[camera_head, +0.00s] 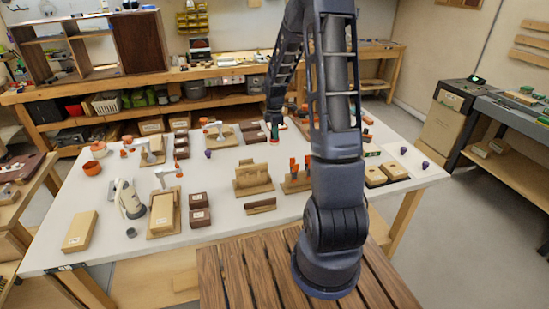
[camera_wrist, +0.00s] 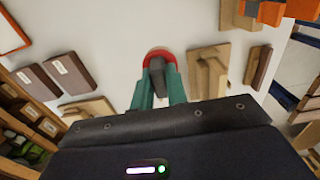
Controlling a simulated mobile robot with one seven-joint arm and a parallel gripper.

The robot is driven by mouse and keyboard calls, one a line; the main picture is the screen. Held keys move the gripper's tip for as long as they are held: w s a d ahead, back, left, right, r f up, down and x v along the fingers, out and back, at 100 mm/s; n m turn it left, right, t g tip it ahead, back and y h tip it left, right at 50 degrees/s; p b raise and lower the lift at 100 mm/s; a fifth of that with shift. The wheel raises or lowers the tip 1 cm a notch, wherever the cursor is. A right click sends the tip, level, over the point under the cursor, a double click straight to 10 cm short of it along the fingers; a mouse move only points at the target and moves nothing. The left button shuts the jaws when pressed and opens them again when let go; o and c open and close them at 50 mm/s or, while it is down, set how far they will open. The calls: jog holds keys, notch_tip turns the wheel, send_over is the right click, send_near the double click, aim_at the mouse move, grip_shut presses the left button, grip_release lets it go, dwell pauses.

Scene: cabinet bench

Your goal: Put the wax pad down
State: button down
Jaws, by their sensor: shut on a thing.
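My gripper (camera_wrist: 157,82) points down with its two green fingers shut on the wax pad (camera_wrist: 155,54). In the wrist view the pad shows as a rounded red piece with a dark grey part between the fingers. In the head view my gripper (camera_head: 274,132) is over the far middle part of the white table (camera_head: 225,170). The held pad is small there and mostly hidden by the fingers. I cannot tell whether it touches the tabletop.
Wooden blocks on boards (camera_wrist: 211,72) stand right of the gripper in the wrist view, and dark brown boxes (camera_wrist: 68,72) lie left. In the head view a wooden holder (camera_head: 253,180) stands nearer. White tabletop (camera_head: 228,158) is bare left of the gripper.

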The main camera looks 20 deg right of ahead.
notch_tip(320, 180, down, 13)
jog(key=shift+r, duration=0.2)
dwell(0.3)
jog(key=c, duration=1.4)
grip_release()
jog(key=shift+f, duration=0.15)
